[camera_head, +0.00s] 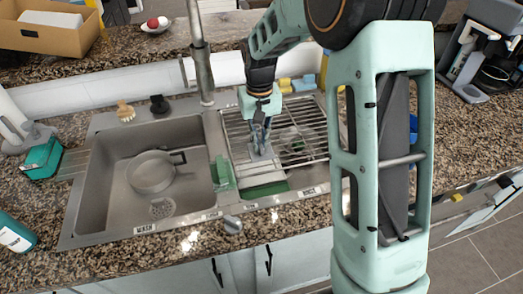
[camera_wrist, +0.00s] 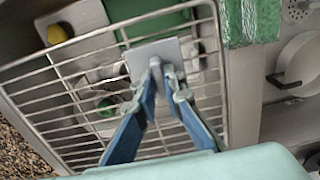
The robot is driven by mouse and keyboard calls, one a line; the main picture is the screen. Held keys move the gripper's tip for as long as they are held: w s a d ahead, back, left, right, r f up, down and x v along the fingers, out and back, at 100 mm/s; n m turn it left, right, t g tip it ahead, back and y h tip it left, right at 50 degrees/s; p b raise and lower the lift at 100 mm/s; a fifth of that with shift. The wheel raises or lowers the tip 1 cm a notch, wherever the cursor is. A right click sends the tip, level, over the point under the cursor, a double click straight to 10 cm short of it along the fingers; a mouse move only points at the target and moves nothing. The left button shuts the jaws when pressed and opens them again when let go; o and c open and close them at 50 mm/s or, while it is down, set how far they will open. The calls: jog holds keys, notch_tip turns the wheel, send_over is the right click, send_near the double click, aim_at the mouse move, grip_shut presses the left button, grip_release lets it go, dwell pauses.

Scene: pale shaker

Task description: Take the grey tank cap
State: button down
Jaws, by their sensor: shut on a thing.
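The grey tank cap (camera_wrist: 142,58) is a flat, square grey piece over the wire rack (camera_wrist: 70,100) in the right sink basin. It also shows in the head view (camera_head: 262,154). My gripper (camera_wrist: 163,75) has its blue fingers closed together at the near edge of the cap, shut on it. In the head view my gripper (camera_head: 259,138) points down over the rack. The fingertips hide part of the cap. I cannot tell whether the cap still touches the rack.
The left basin holds a grey pot (camera_head: 151,172). A green sponge-like block (camera_head: 222,172) sits on the divider between basins. A faucet (camera_head: 201,60) rises behind it. A brush (camera_head: 125,111) stands on the back rim. A teal bottle (camera_head: 14,233) is at far left.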

jog(key=shift+r+p, duration=0.55)
jog(key=shift+r, duration=0.25)
jog(key=shift+r+p, duration=1.15)
jog(key=shift+r, duration=0.5)
